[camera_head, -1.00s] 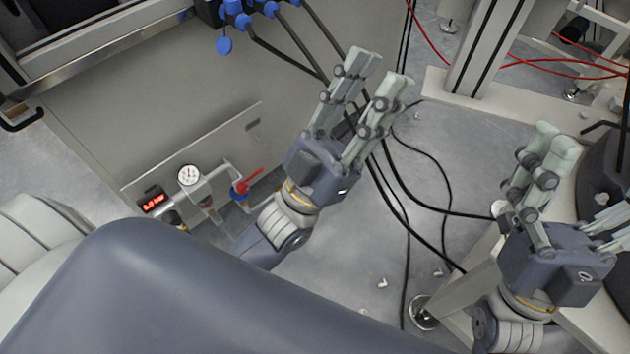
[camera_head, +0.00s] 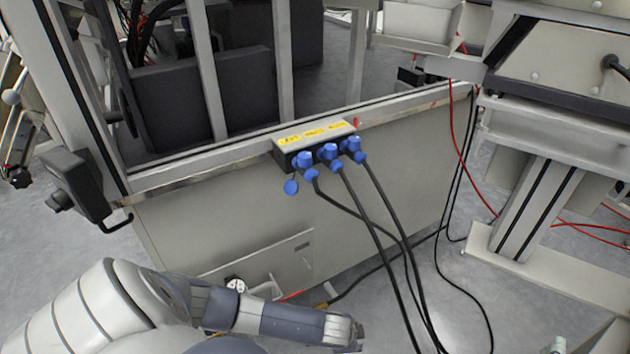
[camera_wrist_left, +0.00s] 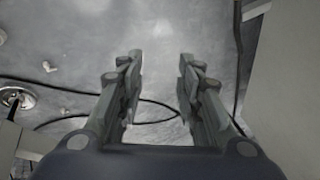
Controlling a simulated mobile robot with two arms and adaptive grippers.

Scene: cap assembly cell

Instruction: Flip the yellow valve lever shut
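My left arm crosses the bottom left of the head view. In the left wrist view my left gripper (camera_wrist_left: 161,60) is open, its fingers apart with nothing between them, over grey floor. My right gripper is in neither current view.
A connector box (camera_head: 318,140) with yellow labels and blue plugs sits on the cabinet's top edge (camera_head: 230,168). Black cables (camera_head: 385,235) hang from it to the floor. A grey post on a foot (camera_head: 530,205) and red cables stand at right. A black boxed device (camera_head: 75,185) is at left.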

